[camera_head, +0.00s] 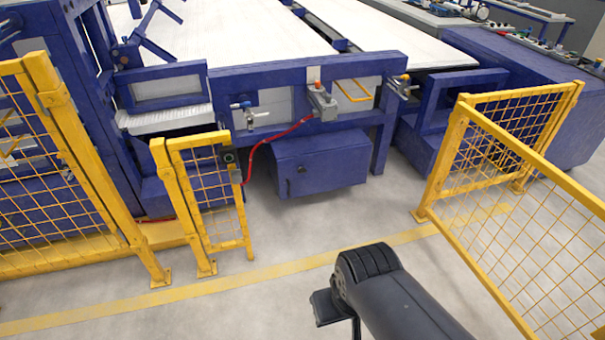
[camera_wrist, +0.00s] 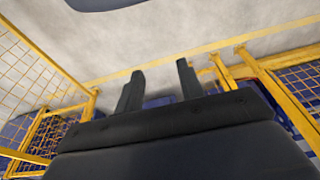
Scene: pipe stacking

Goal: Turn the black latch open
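A small dark fitting (camera_head: 229,157) sits at the upper right of the narrow yellow gate (camera_head: 205,265) in the head view. It may be the black latch, but it is too small to make out its shape or how it is turned. In the wrist view my gripper (camera_wrist: 160,67) shows two dark fingers spread apart with nothing between them. It is well away from the gate. In the head view my dark arm is at the lower middle, over bare floor, and the fingertips cannot be made out there.
A large blue machine (camera_head: 235,82) with a white top stands behind the gate. A red hose (camera_head: 262,139) hangs down beside the gate. Yellow mesh fences stand at left (camera_head: 100,180) and right (camera_head: 433,180). The grey floor (camera_head: 330,235) between them is clear, with a yellow line across it.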

